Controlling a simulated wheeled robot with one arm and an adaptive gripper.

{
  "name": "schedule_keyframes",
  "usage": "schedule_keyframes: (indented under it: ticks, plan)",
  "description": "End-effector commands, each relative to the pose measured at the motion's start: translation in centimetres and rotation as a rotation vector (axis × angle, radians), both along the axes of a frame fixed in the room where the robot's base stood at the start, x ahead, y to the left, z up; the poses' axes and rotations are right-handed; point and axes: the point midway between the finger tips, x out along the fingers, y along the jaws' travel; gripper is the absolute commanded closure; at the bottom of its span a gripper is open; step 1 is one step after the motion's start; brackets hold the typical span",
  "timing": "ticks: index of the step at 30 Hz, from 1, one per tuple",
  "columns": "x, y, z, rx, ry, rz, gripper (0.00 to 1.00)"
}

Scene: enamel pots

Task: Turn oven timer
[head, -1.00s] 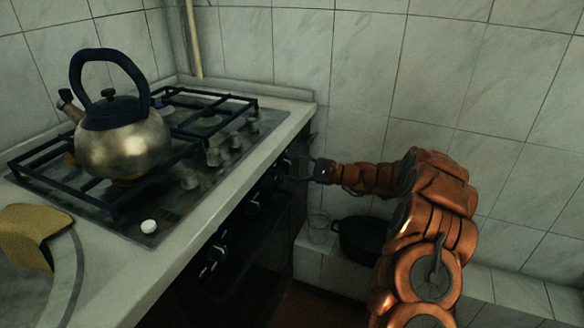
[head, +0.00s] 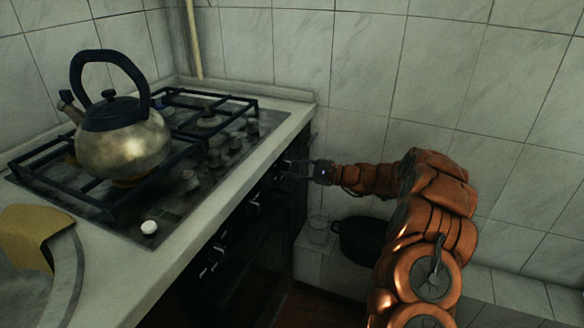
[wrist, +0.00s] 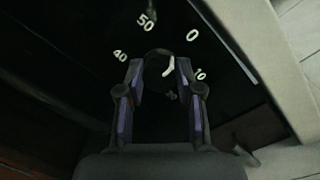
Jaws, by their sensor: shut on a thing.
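The oven timer (wrist: 160,66) is a dark round knob with a pale pointer mark, on the black oven front in the wrist view. Pale numbers 40, 50, 0 and 10 ring it. The pointer mark slants up and to the right. My gripper (wrist: 160,72) has one finger on each side of the knob and is shut on it. In the head view my gripper (head: 291,168) reaches from the right to the far end of the oven front (head: 240,235). The knob is too dark and small to make out there.
A kettle (head: 122,150) stands on the gas hob (head: 165,215) above the oven. A tiled wall (head: 450,70) is close behind my arm.

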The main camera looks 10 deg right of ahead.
Motion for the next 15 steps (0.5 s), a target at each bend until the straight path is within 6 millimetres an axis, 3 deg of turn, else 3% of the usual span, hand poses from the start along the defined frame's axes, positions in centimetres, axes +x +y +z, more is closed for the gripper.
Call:
schedule_keyframes:
  ticks: [15]
  plan:
    - [0.0, 0.03, 0.33, 0.169, 0.24, -0.001, 0.99]
